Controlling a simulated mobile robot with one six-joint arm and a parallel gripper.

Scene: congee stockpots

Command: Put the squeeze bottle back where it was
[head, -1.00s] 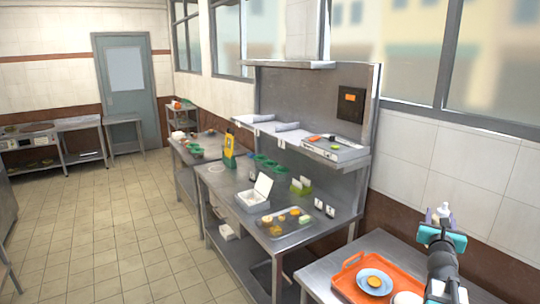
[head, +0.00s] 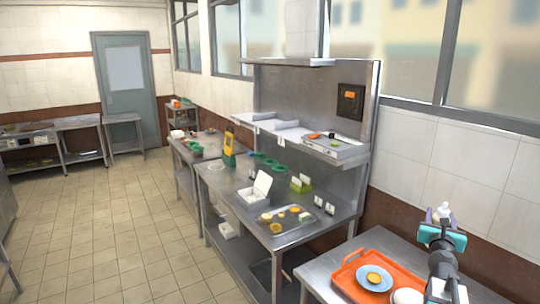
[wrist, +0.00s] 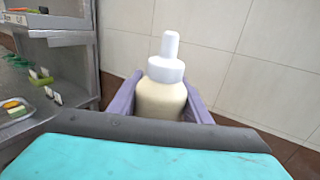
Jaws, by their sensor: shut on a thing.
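My gripper (head: 442,221) is at the right of the head view, above the near table with the orange tray. It is shut on the squeeze bottle (head: 444,211), whose white tip shows above the jaws. In the wrist view the squeeze bottle (wrist: 162,95) stands upright between the two purple-grey fingers (wrist: 160,105), with a white cap and nozzle and a cream-coloured body. Its lower part is hidden behind the gripper's body.
An orange tray (head: 347,284) with a blue plate (head: 374,278) lies on the near table (head: 318,270). A steel counter (head: 232,184) beyond holds a white box, a metal tray of food and a yellow-green item. A steel shelf (head: 345,154) stands above it. A tiled wall is close behind my gripper.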

